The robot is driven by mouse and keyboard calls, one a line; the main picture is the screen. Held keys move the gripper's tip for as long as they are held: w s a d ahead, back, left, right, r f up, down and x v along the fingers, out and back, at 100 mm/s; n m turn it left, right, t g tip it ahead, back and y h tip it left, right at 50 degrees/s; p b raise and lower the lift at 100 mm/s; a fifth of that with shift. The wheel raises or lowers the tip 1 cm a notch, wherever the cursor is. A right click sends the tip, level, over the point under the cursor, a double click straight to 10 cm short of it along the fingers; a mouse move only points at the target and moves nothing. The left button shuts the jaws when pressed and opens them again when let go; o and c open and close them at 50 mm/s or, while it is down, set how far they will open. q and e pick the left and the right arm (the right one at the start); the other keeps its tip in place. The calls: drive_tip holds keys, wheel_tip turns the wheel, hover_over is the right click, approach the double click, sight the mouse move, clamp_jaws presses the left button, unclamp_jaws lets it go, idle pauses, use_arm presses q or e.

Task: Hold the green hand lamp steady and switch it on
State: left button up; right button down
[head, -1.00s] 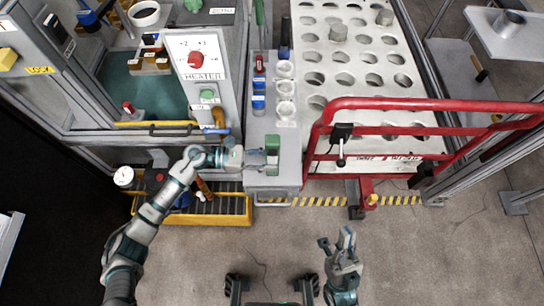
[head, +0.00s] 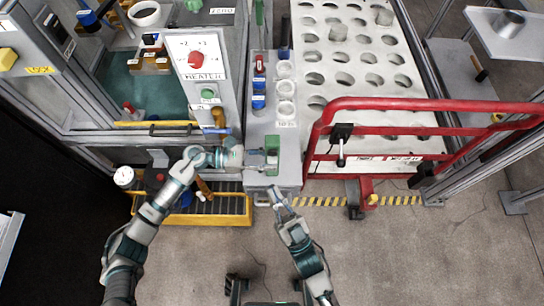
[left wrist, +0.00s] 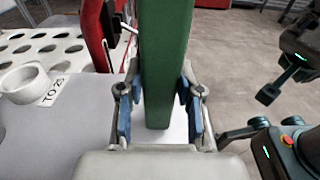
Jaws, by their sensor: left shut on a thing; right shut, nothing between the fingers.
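The green hand lamp (head: 272,146) stands upright at the front end of the grey bench. In the left wrist view the lamp (left wrist: 167,60) is a tall green bar between my fingers. My left gripper (head: 270,160) is shut on it from the left. The blue-lined fingers (left wrist: 160,108) of this gripper lie on both sides of the lamp's lower part. My right gripper (head: 276,197) is shut and empty, just in front of the bench's front edge and below the lamp, apart from it. I cannot make out the lamp's switch or whether it is lit.
White ring holders (head: 285,88) and small blue-labelled bottles (head: 258,90) stand on the bench behind the lamp. A red rail frame (head: 420,103) and a white perforated table (head: 350,60) are to the right. A yellow tray (head: 225,218) lies lower left.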

approach(266, 147)
drive_tip(key=x, duration=0.4)
drive_tip(key=shift+a+r, duration=0.25)
drive_tip(key=shift+w, duration=0.1)
idle(1.1)
drive_tip(key=shift+w, duration=0.35)
drive_tip(key=shift+s, duration=0.1)
drive_tip(key=shift+s+r, duration=0.1)
drive_tip(key=shift+s, duration=0.25)
drive_tip(key=s, duration=0.6)
idle(0.4)
